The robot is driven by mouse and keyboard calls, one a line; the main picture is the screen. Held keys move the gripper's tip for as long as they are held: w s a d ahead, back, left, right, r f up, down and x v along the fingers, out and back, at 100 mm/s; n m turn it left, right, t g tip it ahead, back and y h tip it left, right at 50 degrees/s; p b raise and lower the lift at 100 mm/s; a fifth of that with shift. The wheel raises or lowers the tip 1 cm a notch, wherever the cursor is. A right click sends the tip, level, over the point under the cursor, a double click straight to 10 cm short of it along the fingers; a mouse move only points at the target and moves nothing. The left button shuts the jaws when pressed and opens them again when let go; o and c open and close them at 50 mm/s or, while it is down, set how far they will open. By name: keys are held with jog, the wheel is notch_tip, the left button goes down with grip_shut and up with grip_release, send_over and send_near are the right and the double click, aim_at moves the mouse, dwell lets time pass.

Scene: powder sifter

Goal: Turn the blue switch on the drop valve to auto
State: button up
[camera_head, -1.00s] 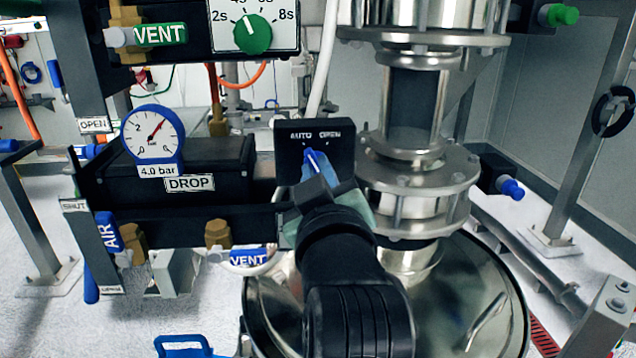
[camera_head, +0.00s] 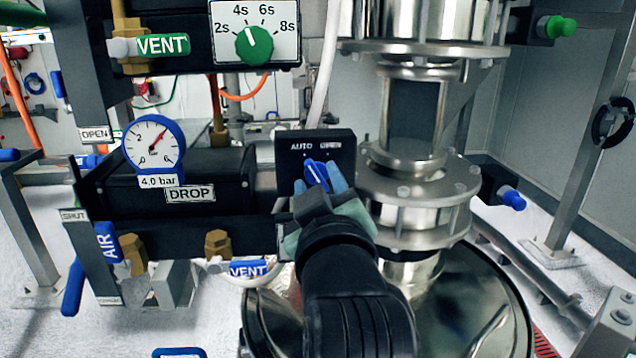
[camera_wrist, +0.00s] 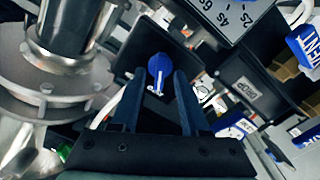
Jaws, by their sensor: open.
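The blue switch (camera_head: 316,174) sits on a black panel (camera_head: 291,165) labelled AUTO and OPEN, above the pale lower part of my gripper. Its white line tilts to the upper left, toward the AUTO side. My gripper (camera_head: 318,180) is open just in front of the switch, with one blue finger on each side. In the wrist view, the switch (camera_wrist: 160,66) shows between and just beyond the tips of the two dark blue fingers of my gripper (camera_wrist: 161,80). I cannot tell whether either finger touches it.
The black DROP actuator (camera_head: 225,165) and a pressure gauge (camera_head: 153,146) stand to the left. A steel flanged pipe (camera_head: 415,190) stands close on the right. A pale hose (camera_head: 325,80) runs down behind the panel. A round steel vessel (camera_head: 465,300) lies below.

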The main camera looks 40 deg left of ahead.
jog(key=shift+s+d, duration=0.1)
jog(key=b+v, duration=1.2)
jog(key=shift+s+d, duration=0.25)
jog(key=shift+s, duration=0.05)
jog(key=w+d+r+m+t+h+p, duration=0.1)
jog(key=d+r+m+t+h+p, duration=0.2)
jog(key=d+r+m+t+h, duration=0.4)
jog(key=w+d+r+m+t+h+p, duration=0.2)
jog(key=d+r+m+t+h, duration=0.4)
jog(key=d, duration=0.7)
notch_tip(320, 180, up, 2)
jog(key=m+t+p, duration=0.1)
jog(key=m+t, duration=0.1)
jog(key=m, duration=0.1)
jog(key=shift+w+d+t+h, duration=0.2)
jog(key=shift+t+h, duration=0.2)
